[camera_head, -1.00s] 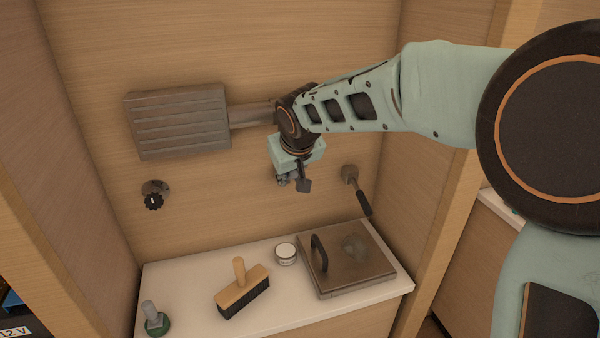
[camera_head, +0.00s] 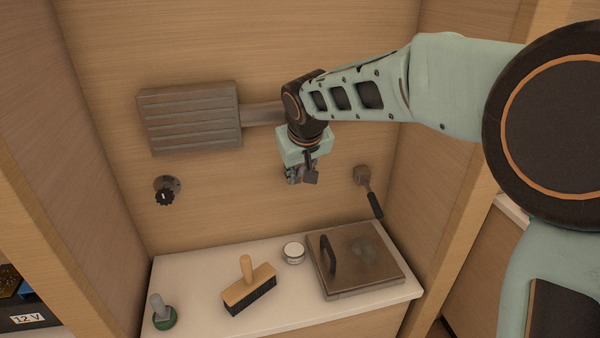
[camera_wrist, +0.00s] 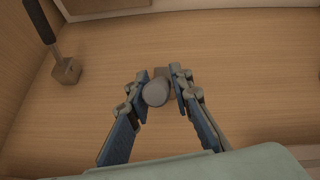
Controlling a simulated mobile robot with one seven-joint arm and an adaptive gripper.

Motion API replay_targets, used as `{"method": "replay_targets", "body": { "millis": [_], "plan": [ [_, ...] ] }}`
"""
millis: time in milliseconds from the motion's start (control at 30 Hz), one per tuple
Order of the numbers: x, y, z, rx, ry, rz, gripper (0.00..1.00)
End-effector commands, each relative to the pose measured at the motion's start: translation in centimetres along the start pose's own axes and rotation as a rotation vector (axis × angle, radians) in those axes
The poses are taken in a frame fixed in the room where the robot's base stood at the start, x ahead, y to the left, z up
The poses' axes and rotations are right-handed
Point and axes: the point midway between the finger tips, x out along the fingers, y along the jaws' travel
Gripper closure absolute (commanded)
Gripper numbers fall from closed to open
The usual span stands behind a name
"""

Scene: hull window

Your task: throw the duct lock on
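My gripper (camera_head: 302,178) is at the back wall, below the grey duct pipe (camera_head: 263,114). In the wrist view its two fingers (camera_wrist: 160,78) are apart, one on each side of a short grey cylinder (camera_wrist: 156,93) that sticks out from the wall. I cannot tell whether either finger touches it. In the head view the gripper mostly hides this cylinder. A lever with a black handle (camera_head: 375,205) hangs down and right from its wall block (camera_head: 361,175); the block also shows in the wrist view (camera_wrist: 66,71). No label shows which fitting is the duct lock.
A ribbed grey box (camera_head: 190,118) and a black knob (camera_head: 165,197) are on the wall at left. On the white counter (camera_head: 200,285) are a brush (camera_head: 248,288), a small tin (camera_head: 293,252), a hatch plate with a handle (camera_head: 355,265) and a green-based post (camera_head: 163,315).

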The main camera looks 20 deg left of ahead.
Motion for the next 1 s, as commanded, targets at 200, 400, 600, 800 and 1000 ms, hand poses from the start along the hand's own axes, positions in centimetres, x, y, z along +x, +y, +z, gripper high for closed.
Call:
{"method": "replay_targets", "body": {
  "millis": [200, 400, 600, 800, 1000],
  "plan": [
    [0.0, 0.0, 0.0, 0.000, 0.000, 0.000, 0.64],
    [-0.1, 0.0, 0.0, 0.000, 0.001, 0.000, 0.64],
    [-2.3, 0.1, -0.1, 0.000, 0.004, 0.002, 0.64],
    [-6.6, 0.1, -0.1, 0.001, 0.005, 0.002, 0.64],
    [-10.2, 0.0, -0.1, 0.000, 0.003, 0.002, 0.64]
  ]
}}
